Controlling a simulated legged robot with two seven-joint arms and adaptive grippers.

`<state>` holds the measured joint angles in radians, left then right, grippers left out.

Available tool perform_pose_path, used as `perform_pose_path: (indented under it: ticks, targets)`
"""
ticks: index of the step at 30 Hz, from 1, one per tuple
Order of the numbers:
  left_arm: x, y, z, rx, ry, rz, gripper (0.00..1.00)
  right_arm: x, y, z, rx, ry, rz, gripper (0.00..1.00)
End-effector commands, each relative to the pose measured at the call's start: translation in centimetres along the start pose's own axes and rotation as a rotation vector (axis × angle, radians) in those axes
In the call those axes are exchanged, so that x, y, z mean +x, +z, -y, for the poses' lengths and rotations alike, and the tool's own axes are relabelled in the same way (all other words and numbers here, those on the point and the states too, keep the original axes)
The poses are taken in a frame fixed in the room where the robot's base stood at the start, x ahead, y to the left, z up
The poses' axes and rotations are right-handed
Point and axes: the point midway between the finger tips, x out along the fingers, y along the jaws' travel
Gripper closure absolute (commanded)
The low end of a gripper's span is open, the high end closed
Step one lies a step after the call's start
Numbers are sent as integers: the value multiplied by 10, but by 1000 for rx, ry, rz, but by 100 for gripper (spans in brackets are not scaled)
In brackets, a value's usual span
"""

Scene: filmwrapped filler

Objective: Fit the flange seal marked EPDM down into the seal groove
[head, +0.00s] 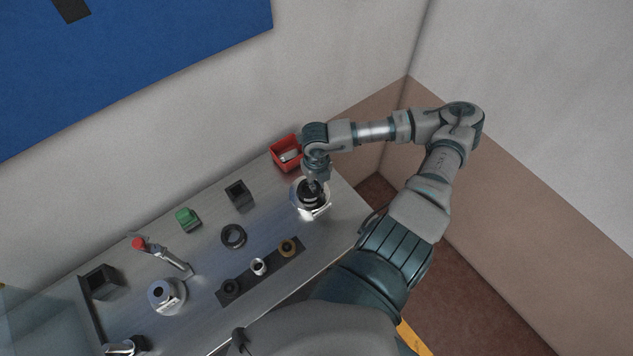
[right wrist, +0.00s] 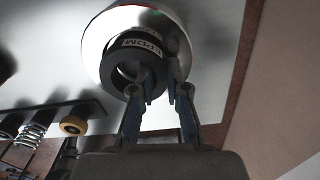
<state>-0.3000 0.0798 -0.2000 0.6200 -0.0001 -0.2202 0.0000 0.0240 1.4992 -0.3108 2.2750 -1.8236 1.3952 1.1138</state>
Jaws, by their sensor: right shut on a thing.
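The black flange seal (right wrist: 121,66), a thick ring with a white label reading EPDM, shows in the right wrist view. My right gripper (right wrist: 160,92) is shut on its near right edge. The seal is over a shiny round metal housing (right wrist: 96,38); whether it touches or is seated I cannot tell, and the groove is hidden. In the head view, my right gripper (head: 312,187) points down at the housing (head: 323,212) at the table's right end, with the dark seal (head: 309,198) between them. My left gripper is not in view.
A red bin (head: 277,152) stands close behind the housing. A black ring (head: 233,236) and a dark rack (head: 243,283) with several parts are to the left.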

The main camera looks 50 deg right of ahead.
Motion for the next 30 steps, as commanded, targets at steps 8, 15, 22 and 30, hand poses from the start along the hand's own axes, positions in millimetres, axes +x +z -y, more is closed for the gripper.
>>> perform_pose_path:
  ticks: [8, 15, 22, 30]
  targets:
    - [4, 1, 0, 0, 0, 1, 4, 4, 0, 0, 0, 0, 0, 61]
    - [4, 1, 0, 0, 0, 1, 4, 4, 0, 0, 0, 0, 0, 57]
    - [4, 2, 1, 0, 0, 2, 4, -11, 1, 1, -1, -1, 4, 57]
    - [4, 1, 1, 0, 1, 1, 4, -70, 2, 1, 0, -1, 5, 57]
